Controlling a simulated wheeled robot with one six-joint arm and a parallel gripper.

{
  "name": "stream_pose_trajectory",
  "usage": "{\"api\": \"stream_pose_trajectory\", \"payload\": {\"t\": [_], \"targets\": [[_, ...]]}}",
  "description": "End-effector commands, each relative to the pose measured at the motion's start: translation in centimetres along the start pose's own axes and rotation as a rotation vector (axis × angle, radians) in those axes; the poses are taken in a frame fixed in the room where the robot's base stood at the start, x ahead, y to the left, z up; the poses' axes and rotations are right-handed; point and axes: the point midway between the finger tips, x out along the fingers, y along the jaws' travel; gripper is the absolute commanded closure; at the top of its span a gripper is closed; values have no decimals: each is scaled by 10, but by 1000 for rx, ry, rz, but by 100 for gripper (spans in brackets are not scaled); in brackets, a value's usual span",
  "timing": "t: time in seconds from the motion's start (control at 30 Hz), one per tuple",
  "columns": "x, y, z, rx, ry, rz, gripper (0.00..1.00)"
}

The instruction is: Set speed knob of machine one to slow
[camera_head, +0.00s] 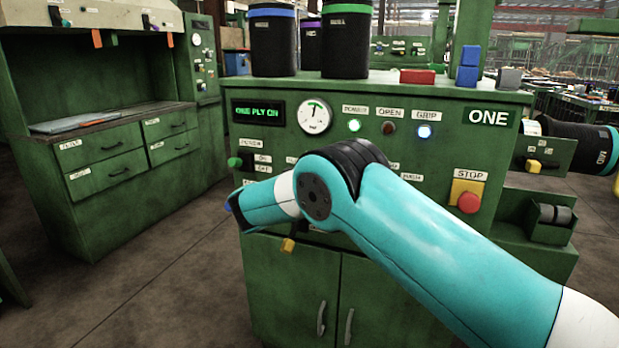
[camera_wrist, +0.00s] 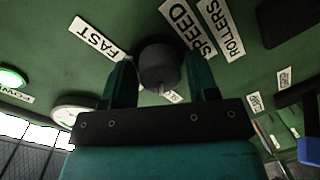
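Machine one is the green cabinet (camera_head: 300,290) with the ONE plate (camera_head: 488,117) in the head view. Its dark round speed knob (camera_wrist: 160,65) shows in the wrist view under the SPEED label (camera_wrist: 188,28). The FAST label (camera_wrist: 97,38) is to its left. A small label (camera_wrist: 172,96) below the knob is mostly hidden. My gripper (camera_wrist: 160,75) has one finger on each side of the knob, with what look like narrow gaps. I see no clear pointer mark on the knob. In the head view my arm hides the knob and the gripper.
The ROLLERS label (camera_wrist: 222,28) is beside SPEED. A red stop button (camera_head: 469,203) sits on a yellow box at the panel's right. A green-knobbed lever (camera_head: 236,162) is at the left. Lit buttons, a white dial (camera_head: 314,115) and a ONE PLY ON display (camera_head: 258,112) are above my arm.

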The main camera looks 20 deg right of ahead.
Motion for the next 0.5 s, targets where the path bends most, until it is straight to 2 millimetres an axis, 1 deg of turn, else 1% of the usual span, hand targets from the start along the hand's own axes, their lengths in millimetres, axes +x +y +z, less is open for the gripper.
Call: {"api": "stream_pose_trajectory", "payload": {"t": [0.03, 0.07, 0.33, 0.43, 0.5], "targets": [[0, 0, 0, 0, 0, 0, 34], [0, 0, 0, 1, 0, 0, 32], [-1, 1, 0, 2, 0, 2, 32], [-8, 1, -1, 2, 1, 1, 32], [-18, 0, -1, 2, 3, -1, 32]]}}
